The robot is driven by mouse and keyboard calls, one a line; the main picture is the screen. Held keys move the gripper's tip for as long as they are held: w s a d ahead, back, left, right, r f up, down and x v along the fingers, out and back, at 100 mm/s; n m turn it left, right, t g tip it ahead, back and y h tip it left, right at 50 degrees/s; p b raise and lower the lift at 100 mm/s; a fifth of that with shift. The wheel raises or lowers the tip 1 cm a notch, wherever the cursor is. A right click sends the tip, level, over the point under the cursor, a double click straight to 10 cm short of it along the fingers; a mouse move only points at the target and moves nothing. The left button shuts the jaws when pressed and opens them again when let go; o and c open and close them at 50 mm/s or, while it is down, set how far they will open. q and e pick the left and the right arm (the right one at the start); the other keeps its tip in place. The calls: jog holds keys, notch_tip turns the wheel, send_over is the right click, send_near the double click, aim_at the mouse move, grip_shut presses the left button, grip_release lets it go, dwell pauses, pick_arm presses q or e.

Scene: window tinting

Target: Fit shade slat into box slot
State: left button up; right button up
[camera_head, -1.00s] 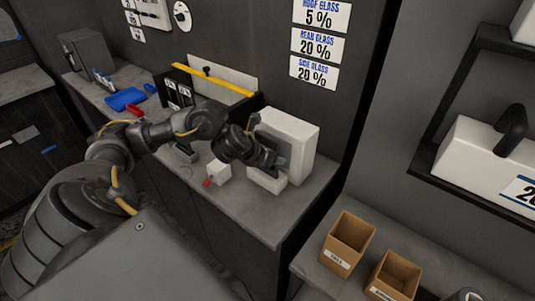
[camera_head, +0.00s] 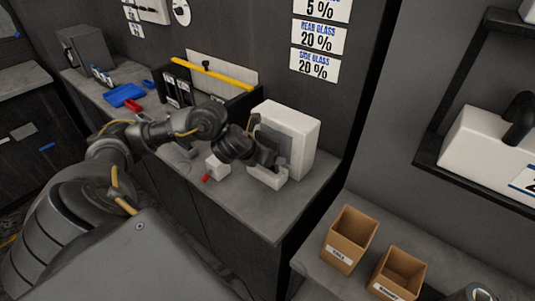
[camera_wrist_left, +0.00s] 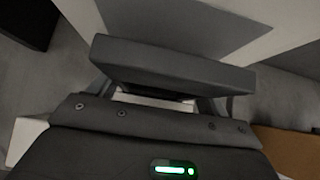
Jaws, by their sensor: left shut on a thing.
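My left gripper (camera_head: 268,160) is in front of the white box (camera_head: 289,140) on the counter, at the box's lower front. The left wrist view shows a dark grey flat slat (camera_wrist_left: 170,65) held across the jaws, which are shut on it. The white block (camera_head: 268,178) at the box's foot is partly covered by my gripper. I cannot tell whether the slat touches a slot. My right gripper is not in view.
A small white cube (camera_head: 217,167) with a red piece (camera_head: 206,178) stands left of the gripper. A dark file rack (camera_head: 200,92) with a yellow bar is behind. Two brown boxes (camera_head: 349,240) stand on the lower bench. The counter's front right is clear.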

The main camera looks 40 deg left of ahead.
pick_arm(q)
jog(key=shift+f+b, duration=0.5)
jog(key=shift+f, duration=0.1)
jog(key=o, duration=1)
jog(key=p+v, duration=0.5)
jog(key=v, duration=0.6)
